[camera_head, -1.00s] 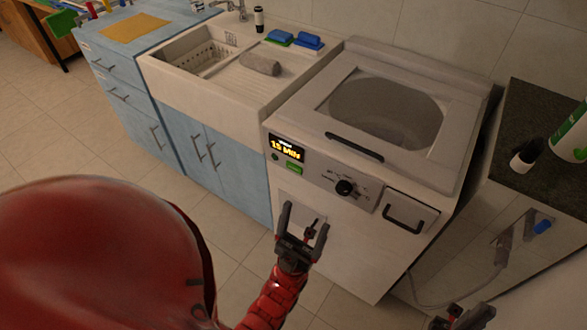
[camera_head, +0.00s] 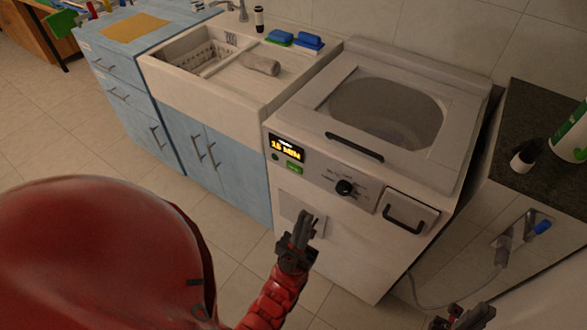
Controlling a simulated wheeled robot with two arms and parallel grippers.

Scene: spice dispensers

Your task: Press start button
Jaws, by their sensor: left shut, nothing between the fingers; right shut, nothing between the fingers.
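The white top-loading washing machine (camera_head: 345,235) stands right of the sink, its lid (camera_head: 375,115) down. On its front panel a small green button (camera_head: 294,167) sits below the lit yellow display (camera_head: 287,149). A black dial (camera_head: 344,188) is to the right of the button. My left gripper (camera_head: 304,219) is shut and empty, pointing up in front of the machine, below the green button and apart from it in the picture. My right gripper (camera_head: 467,314) shows only partly at the bottom edge, right of the machine's front.
A handled drawer (camera_head: 408,211) is at the panel's right. The sink (camera_head: 200,80) and blue cabinets (camera_head: 225,160) are on the left. A dark counter (camera_head: 535,135) with bottles is on the right. A hose (camera_head: 445,303) runs near the floor at right.

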